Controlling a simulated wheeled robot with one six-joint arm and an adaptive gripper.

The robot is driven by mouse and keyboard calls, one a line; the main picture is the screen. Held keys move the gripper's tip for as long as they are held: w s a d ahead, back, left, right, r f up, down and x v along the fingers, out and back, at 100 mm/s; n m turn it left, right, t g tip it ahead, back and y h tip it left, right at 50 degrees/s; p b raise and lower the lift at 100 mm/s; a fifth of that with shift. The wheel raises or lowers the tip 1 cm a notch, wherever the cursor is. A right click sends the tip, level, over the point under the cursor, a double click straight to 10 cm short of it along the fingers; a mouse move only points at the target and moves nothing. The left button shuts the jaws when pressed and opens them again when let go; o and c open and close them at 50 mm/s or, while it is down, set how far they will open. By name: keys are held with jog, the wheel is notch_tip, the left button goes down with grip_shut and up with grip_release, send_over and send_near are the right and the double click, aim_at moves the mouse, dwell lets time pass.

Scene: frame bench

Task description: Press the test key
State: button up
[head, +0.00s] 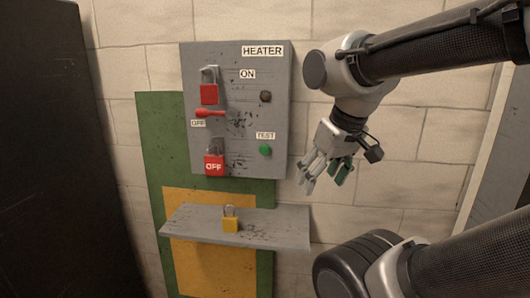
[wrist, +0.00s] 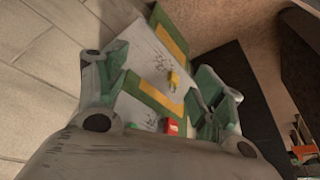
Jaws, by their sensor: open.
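The test key is a round green button (head: 265,150) under a TEST label on the grey heater panel (head: 232,135). My gripper (head: 325,178) hangs to the right of the panel, apart from the button, with its fingers pointing down. Its fingers are spread in the wrist view (wrist: 160,95), with nothing held between them. A red lever (head: 208,113) sits on the panel beside an OFF label. A dark round lamp or knob (head: 265,96) is below the ON label.
A red padlock (head: 209,92) hangs above the lever and a red OFF padlock (head: 214,165) below it. A grey shelf (head: 285,228) juts out under the panel with a yellow padlock (head: 230,225) on it. A dark upright surface (head: 50,150) stands at left.

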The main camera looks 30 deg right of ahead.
grip_shut()
dwell(1.3)
